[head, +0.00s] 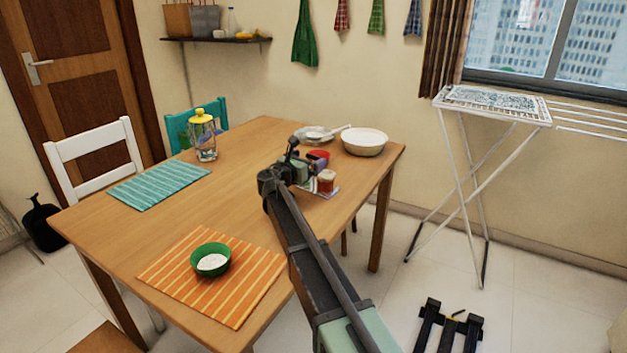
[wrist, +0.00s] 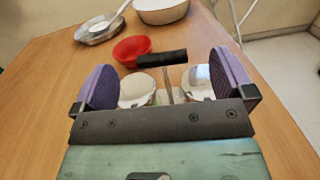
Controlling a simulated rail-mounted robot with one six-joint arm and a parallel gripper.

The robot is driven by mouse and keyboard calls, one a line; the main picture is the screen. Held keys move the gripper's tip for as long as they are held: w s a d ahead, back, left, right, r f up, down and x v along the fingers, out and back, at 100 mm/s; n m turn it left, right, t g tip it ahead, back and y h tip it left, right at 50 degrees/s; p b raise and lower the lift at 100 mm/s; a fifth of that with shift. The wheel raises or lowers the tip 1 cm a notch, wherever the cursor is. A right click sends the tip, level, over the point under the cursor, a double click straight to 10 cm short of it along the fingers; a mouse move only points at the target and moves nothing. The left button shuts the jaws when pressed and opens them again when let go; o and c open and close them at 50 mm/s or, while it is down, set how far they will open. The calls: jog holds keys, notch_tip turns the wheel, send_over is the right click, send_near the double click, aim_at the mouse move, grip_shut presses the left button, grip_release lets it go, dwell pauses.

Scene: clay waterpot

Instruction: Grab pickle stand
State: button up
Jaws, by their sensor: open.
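The pickle stand shows in the wrist view as a black bar handle (wrist: 162,59) on a thin metal post, with white-lidded jars (wrist: 136,90) on either side of it. In the head view a jar of the stand (head: 326,181) shows just right of my gripper (head: 297,168), on the table's right part; my arm hides much of the rest. In the wrist view my gripper (wrist: 165,84) is open, with its purple pads wide apart. The post and handle appear between the pads, with a gap on both sides. The stand's base is hidden by the gripper body.
A red bowl (wrist: 131,50) lies just beyond the stand. A white bowl (head: 365,142) and a metal dish (head: 314,135) stand at the table's far end. A glass jar with a yellow lid (head: 203,140) and a green bowl (head: 210,260) are farther left. Bare wood (head: 235,192) lies between.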

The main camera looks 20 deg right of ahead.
jog(key=x, duration=0.5)
jog(key=shift+f, duration=0.1)
jog(key=c, duration=1.7)
jog(key=shift+c, duration=0.2)
notch_tip(320, 180, up, 20)
jog(key=p, duration=2)
